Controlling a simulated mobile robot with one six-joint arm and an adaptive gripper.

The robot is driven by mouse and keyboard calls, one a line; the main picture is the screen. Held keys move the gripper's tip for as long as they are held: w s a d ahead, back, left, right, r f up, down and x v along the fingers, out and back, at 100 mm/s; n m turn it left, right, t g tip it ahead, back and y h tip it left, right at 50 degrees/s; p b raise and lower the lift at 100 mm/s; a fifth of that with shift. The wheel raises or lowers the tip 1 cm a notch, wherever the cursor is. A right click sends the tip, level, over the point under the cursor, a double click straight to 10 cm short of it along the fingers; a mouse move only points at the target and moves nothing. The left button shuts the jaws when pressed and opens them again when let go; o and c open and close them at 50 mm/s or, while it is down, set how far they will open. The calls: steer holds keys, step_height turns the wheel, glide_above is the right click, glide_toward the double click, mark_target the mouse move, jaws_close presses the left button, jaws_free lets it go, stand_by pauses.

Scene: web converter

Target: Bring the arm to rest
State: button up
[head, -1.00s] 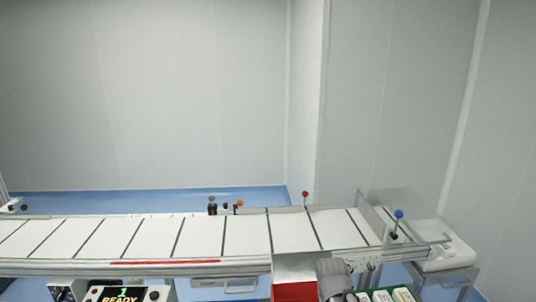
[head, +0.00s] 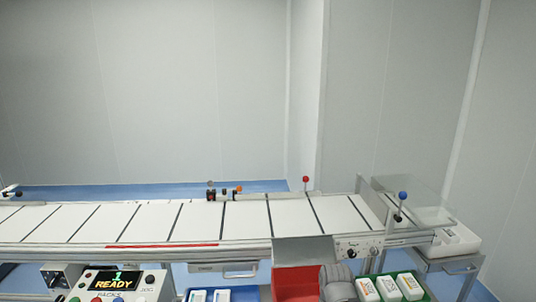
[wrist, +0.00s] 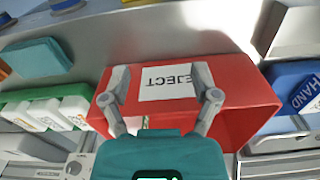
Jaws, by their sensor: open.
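My gripper (wrist: 160,98) shows in the wrist view with its two grey fingers spread apart and nothing between them. Beyond the fingers is a red bin (wrist: 236,88) with a white label reading "REJECT", upside down in this view. The red bin also shows at the bottom of the head view (head: 294,284). A grey rounded part of my arm stands in front of the bin's right side there. The gripper's fingers cannot be made out in the head view.
A green tray (head: 424,284) holding white packs (head: 388,288) is right of the red bin. A blue bin (head: 236,294) is to its left. The conveyor (head: 150,222) with white panels runs behind. A control panel (head: 118,284) reads "READY".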

steer(key=shift+s+f+b, duration=0.2)
steer(key=shift+f+b, duration=0.35)
steer(key=shift+f, duration=0.1)
steer(key=shift+s+f+b, duration=0.2)
steer(key=shift+f+b, duration=0.3)
steer(key=shift+f, duration=0.15)
step_height(320, 180, up, 13)
steer(key=p, duration=1.3)
stand_by(0.9)
